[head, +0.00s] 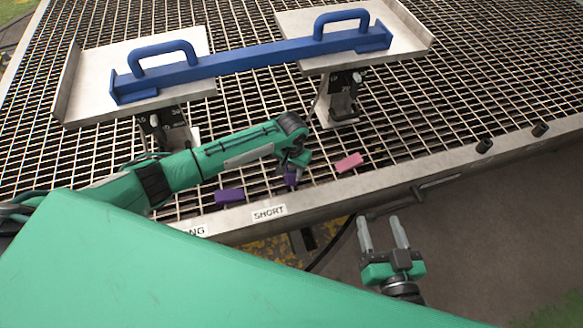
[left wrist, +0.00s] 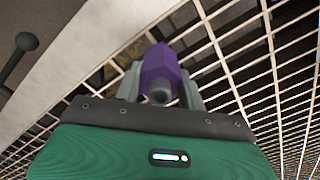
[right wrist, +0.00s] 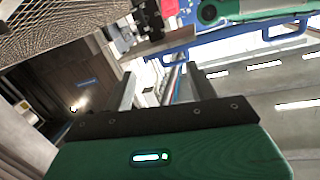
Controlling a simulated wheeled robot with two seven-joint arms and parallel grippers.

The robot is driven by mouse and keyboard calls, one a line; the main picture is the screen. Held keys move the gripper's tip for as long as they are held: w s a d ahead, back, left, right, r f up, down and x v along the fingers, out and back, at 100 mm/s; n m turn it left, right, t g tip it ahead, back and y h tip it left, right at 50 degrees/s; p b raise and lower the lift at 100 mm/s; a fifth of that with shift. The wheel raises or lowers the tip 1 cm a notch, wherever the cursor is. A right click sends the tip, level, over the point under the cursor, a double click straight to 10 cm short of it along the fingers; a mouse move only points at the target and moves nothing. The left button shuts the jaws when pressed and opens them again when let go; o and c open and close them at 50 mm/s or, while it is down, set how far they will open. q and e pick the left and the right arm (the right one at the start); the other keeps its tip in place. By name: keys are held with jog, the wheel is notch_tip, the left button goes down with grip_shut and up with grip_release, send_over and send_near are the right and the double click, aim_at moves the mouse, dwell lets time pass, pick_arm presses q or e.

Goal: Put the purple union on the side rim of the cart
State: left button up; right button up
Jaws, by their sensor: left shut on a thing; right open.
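The purple union (left wrist: 160,68) is a faceted piece with a dark round end, held between the fingers of my left gripper (left wrist: 158,85). In the head view the union (head: 291,180) shows as a small purple patch under my left gripper (head: 293,170), partly hidden by it. It is over the grating, close to the cart's side rim (head: 335,200); whether it touches anything below is unclear. The rim is a pale metal strip with a "SHORT" label and a partly hidden label ending in "NG". My right gripper (head: 382,222) is open and empty, outside the rim.
A purple block (head: 229,196) and a pink block (head: 349,162) lie on the grating by the rim. A blue bar with two handles (head: 250,58) rests across two raised plates behind.

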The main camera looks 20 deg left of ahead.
pick_arm(q)
jog(key=o, duration=1.2)
jog(key=shift+f, duration=0.15)
